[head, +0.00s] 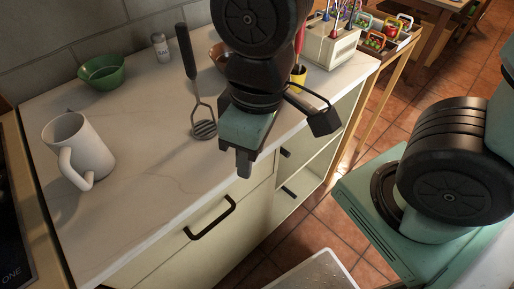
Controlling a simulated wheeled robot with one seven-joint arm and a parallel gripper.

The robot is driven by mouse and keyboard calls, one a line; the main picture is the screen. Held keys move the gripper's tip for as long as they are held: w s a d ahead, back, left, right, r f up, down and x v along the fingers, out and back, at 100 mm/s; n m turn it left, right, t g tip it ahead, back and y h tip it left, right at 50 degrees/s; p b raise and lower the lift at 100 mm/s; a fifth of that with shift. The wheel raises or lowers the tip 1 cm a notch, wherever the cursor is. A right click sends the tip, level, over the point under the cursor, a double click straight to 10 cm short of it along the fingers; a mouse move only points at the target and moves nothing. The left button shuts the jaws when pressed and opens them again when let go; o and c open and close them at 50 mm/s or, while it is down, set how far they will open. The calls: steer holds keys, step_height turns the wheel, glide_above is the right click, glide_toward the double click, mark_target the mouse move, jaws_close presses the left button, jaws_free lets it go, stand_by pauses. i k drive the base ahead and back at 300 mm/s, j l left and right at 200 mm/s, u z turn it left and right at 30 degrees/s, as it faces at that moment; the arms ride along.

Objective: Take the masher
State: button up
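The masher (203,112) has a long black handle, a wire neck and a slotted metal head. It appears to stand upright on the pale marble counter, head down, near the middle. My gripper (244,163) points down to the right of the masher, close to the counter's front edge in the picture. A gap shows between it and the masher, and nothing is visibly held. My arm hides part of the view, and I cannot make out both fingertips, so its opening is unclear.
A white mug (88,155) stands on the left of the counter (130,190). Behind are a green bowl (102,72), a salt shaker (160,47) and a brown bowl (217,55), partly hidden by my arm.

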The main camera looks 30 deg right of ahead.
mark_target(182, 30)
steer(key=k+j+z, duration=0.15)
steer(key=k+j, duration=0.5)
steer(key=k, duration=0.1)
